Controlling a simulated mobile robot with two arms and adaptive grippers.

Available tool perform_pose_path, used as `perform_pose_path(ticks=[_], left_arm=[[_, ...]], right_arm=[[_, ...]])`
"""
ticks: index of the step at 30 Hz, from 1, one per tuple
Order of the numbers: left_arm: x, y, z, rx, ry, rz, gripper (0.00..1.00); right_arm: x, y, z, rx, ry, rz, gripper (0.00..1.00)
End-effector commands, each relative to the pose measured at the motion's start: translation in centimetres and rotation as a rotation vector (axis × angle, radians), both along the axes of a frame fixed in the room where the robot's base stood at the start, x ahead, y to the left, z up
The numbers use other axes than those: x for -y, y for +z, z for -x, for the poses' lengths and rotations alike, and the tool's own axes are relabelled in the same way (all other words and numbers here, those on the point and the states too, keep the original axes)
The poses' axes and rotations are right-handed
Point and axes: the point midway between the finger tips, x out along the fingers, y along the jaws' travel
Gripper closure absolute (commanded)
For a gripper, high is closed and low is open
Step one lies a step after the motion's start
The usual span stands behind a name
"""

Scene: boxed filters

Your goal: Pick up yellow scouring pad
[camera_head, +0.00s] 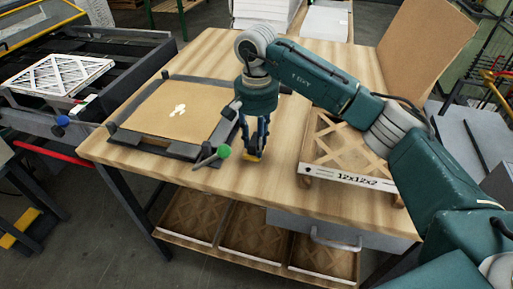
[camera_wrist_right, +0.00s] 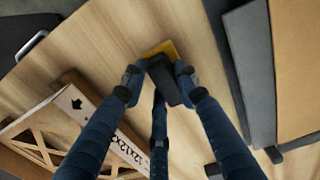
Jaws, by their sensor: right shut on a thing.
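The yellow scouring pad (camera_head: 252,157) shows at the fingertips of my right gripper (camera_head: 254,144), over the wooden table near its front middle. In the right wrist view the pad's yellow part (camera_wrist_right: 160,48) sticks out past the fingertips, with a dark block-like part just below it between the fingers. My right gripper (camera_wrist_right: 158,82) is shut on the pad, with fingers on its left and right sides and another below. Much of the pad is hidden by the fingers in the head view. I cannot tell whether it touches the table. My left gripper is not in view.
A dark fixture with a brown board (camera_head: 178,112) and a green knob (camera_head: 223,151) lies left of the gripper. A filter marked 12x12x2 (camera_head: 352,180) lies to the right. A cardboard sheet (camera_head: 425,45) stands behind. The table front (camera_head: 235,182) is clear.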

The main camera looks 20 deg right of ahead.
Motion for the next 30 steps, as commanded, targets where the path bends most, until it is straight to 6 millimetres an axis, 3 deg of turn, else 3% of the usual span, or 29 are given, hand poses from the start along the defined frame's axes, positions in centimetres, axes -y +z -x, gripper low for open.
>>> perform_pose_path(ticks=[7,15,21,30], left_arm=[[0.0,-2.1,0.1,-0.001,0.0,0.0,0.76],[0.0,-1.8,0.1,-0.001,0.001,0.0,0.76],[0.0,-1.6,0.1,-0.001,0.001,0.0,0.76],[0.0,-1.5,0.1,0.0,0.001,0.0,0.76]], right_arm=[[0.0,6.6,-0.2,0.01,0.0,0.0,0.97],[0.1,14.2,-0.1,0.007,-0.001,0.002,0.97],[0.0,17.0,-0.1,0.002,0.0,0.002,0.97],[0.0,17.7,0.0,0.0,0.001,0.0,0.97]])
